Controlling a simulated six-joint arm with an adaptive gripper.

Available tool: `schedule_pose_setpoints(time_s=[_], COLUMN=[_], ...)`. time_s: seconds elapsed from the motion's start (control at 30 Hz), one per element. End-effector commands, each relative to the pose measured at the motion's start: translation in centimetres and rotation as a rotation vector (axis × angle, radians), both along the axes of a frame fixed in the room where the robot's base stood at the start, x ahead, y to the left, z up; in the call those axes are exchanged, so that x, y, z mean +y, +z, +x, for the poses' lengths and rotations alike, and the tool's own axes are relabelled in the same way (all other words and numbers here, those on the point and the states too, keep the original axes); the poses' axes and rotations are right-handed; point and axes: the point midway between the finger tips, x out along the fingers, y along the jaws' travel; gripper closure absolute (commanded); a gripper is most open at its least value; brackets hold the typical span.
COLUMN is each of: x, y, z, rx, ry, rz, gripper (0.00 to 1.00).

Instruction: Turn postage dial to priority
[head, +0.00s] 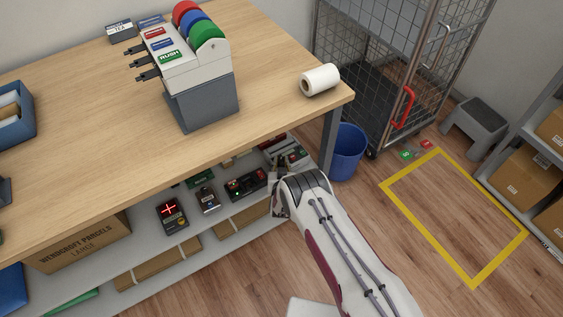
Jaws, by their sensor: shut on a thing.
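My white arm reaches in from the bottom to the right end of the shelf under the counter. My gripper (290,160) is small and partly hidden behind my dark wrist. It is shut at a grey device (276,147) at the shelf's right end. The postage dial itself cannot be made out, as the gripper and wrist cover that spot; what is between the fingers seems to be the dial. Its pointer and the priority mark cannot be read.
Left of my gripper on the shelf stand a black box with red and green lights (247,183), a small grey device (207,200) and a device with a red lit cross (171,214). The wooden counter (270,88) overhangs them. A blue bin (348,152) stands right of the counter leg (330,140).

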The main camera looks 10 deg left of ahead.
Motion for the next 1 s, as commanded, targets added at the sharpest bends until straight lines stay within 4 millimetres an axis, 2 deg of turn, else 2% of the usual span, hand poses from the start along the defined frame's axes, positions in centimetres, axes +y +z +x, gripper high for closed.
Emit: schedule_pose_setpoints(time_s=[0.6,1.0], x=[0.49,0.48], y=[0.06,0.11], z=[-0.04,0.03], rx=[-0.001,-0.001], ry=[-0.21,-0.279], rz=[0.002,0.002], gripper=[1.0,1.0])
